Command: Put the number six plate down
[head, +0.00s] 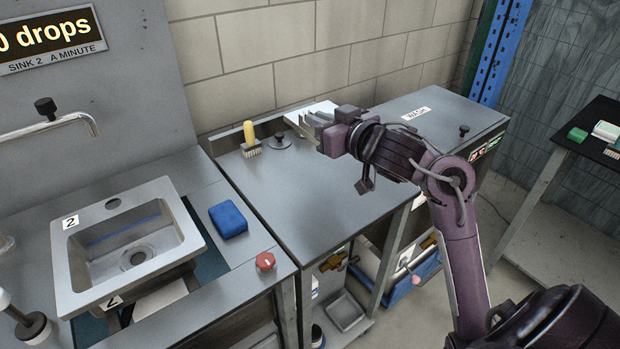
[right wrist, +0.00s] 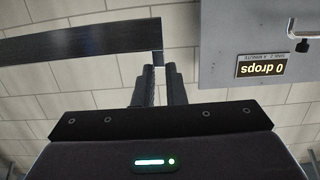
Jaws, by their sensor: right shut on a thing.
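My right gripper (head: 316,127) is shut on a pale flat plate (head: 322,107) over the back of the grey counter. The plate is partly hidden behind the gripper, and no number can be read on it. In the right wrist view the two fingers (right wrist: 158,85) are close together, with a small block at their tips joined to a long dark strip (right wrist: 80,42), apparently the plate in shadow. I cannot tell whether the plate touches the counter. My left gripper is in neither view.
A yellow-handled brush (head: 250,138) and a dark knob (head: 280,140) stand left of the gripper. A WASH label (head: 416,113) lies to the right. The counter's front (head: 300,205) is clear. A sink (head: 125,245), blue sponge (head: 228,219) and red knob (head: 265,261) are at left.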

